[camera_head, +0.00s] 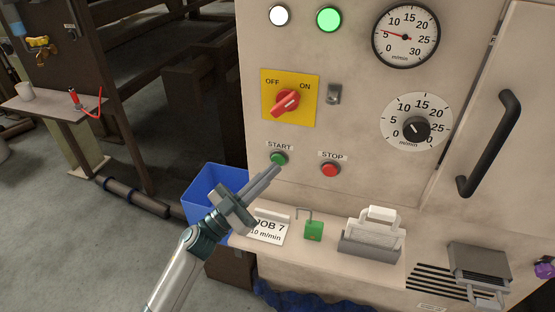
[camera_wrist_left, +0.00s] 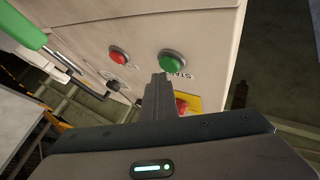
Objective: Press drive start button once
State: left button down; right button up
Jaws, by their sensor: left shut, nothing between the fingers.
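The green START button (camera_head: 278,159) sits on the beige cabinet front, left of the red STOP button (camera_head: 330,170). My left gripper (camera_head: 274,172) is shut and empty, with its tips just below the START button in the head view. In the left wrist view the shut fingers (camera_wrist_left: 158,78) point toward the green START button (camera_wrist_left: 170,62), with the red STOP button (camera_wrist_left: 118,55) to its left. I cannot tell whether the tips touch the button. The right gripper is not in view.
A red rotary switch (camera_head: 287,103) on a yellow plate is above the buttons. A lit green lamp (camera_head: 328,19) and dials are higher up. Below, a shelf holds a JOB 7 card (camera_head: 268,232) and a green padlock (camera_head: 313,231). A blue bin (camera_head: 205,185) stands left.

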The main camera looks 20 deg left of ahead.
pick_arm(q)
jog(key=shift+s, duration=0.25)
jog(key=s+p, duration=0.2)
jog(key=s, duration=0.3)
jog(key=shift+a, duration=0.1)
dwell(0.6)
dwell(0.7)
